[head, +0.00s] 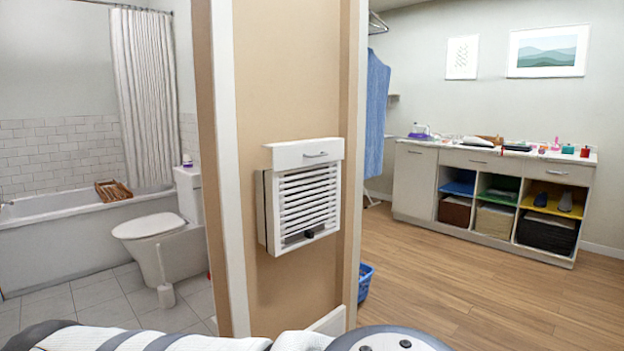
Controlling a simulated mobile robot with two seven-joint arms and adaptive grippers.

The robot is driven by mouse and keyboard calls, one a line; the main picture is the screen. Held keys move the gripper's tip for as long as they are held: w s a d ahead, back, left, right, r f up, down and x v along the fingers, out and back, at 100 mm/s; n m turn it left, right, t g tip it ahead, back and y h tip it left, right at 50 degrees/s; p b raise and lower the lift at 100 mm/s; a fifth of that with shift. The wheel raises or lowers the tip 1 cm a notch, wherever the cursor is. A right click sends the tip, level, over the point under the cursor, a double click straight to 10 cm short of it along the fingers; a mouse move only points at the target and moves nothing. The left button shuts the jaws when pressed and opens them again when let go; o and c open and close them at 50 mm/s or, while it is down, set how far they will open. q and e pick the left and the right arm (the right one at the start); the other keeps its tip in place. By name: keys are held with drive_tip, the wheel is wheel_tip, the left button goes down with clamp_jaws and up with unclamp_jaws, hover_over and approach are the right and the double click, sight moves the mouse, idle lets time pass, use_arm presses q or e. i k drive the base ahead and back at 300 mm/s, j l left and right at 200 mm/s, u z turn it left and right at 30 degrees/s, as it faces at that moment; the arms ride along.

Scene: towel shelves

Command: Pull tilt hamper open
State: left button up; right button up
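I cannot tell for sure which front is the tilt hamper. A tall plain grey-white front panel (414,182) at the left end of the long counter unit has a small handle near its top edge and looks closed. A white slatted cabinet (302,205) hangs on the tan wall end nearer to me. It has a drawer front with a bar handle on top and a dark knob low on its slats. Neither gripper is in view. Parts of my own arms show along the bottom edge, well away from both fronts.
The tan wall (285,90) divides a bathroom on the left from the room on the right. A toilet (165,235) and bathtub (70,235) stand left. A blue basket (365,280) sits by the wall's foot. The wood floor (450,270) before the counter is clear.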

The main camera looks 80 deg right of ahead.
sight(416, 166)
drive_tip(key=z, duration=3.25)
drive_tip(key=i+u, duration=0.1)
drive_tip(key=i+z, duration=0.2)
drive_tip(key=i, duration=0.35)
drive_tip(key=i+z, duration=0.15)
drive_tip(key=i, duration=0.4)
drive_tip(key=i+j+z, duration=0.2)
drive_tip(key=i, duration=0.35)
drive_tip(key=i+j+z, duration=0.15)
drive_tip(key=i, duration=0.4)
drive_tip(key=i+l, duration=0.1)
drive_tip(key=i, duration=0.5)
drive_tip(key=i+l, duration=0.1)
drive_tip(key=i, duration=0.45)
drive_tip(key=i+l, duration=0.15)
drive_tip(key=i, duration=0.45)
drive_tip(key=i+l+u, duration=0.1)
drive_tip(key=i, duration=0.45)
drive_tip(key=i+j+u, duration=0.2)
drive_tip(key=i+u, duration=0.25)
drive_tip(key=i, duration=0.7)
drive_tip(key=i+l+u, duration=0.25)
drive_tip(key=i+u, duration=0.2)
drive_tip(key=i, duration=0.65)
